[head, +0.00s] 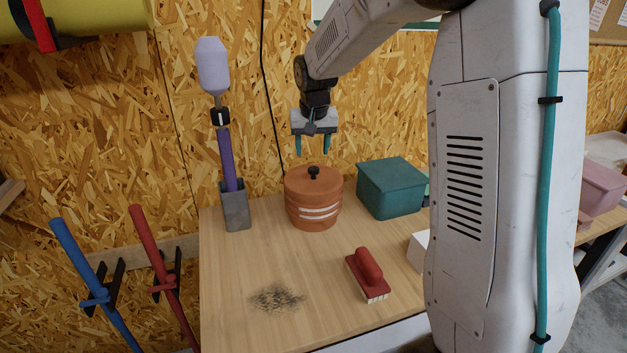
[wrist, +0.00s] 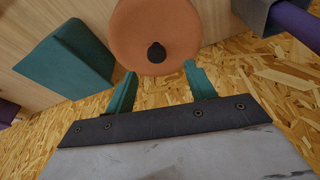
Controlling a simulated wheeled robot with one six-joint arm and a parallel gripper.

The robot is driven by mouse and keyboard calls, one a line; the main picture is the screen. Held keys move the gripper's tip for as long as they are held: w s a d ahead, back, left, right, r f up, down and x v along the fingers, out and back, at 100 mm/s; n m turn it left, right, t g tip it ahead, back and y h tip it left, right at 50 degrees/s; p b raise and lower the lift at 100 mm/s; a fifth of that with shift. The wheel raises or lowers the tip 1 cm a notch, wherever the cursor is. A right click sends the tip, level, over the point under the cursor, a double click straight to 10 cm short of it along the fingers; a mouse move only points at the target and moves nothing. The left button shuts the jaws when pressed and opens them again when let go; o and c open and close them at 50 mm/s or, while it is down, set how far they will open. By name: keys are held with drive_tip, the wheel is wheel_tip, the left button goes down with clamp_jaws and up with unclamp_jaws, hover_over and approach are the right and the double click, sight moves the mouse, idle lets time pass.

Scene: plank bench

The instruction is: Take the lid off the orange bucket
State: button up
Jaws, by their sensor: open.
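The orange bucket (head: 313,208) stands upright near the back of the bench, with pale stripes on its side. Its lid (head: 300,180) is on top and has a dark round knob (head: 314,172). In the wrist view the lid (wrist: 150,25) shows from above as an orange disc with the knob (wrist: 156,52) near its middle. My gripper (head: 312,152) is open and empty, pointing down above the lid and apart from it. In the wrist view my gripper's teal fingers (wrist: 160,80) lie just below the knob in the picture. The bucket's inside is hidden.
A teal box (head: 391,190) stands right of the bucket. A grey holder (head: 236,208) with a purple-handled tool stands at left. A red brush (head: 368,275) and a dark smudge (head: 276,298) are in front. The bench top (head: 235,265) is otherwise mostly clear. A chipboard wall (head: 110,130) stands behind.

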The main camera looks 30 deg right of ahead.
sight(314, 168)
drive_tip(key=x, duration=0.7)
drive_tip(key=shift+w+d+f, duration=0.15)
drive_tip(key=shift+d+f, duration=0.15)
drive_tip(key=shift+d, duration=0.15)
drive_tip(key=c, duration=1.1)
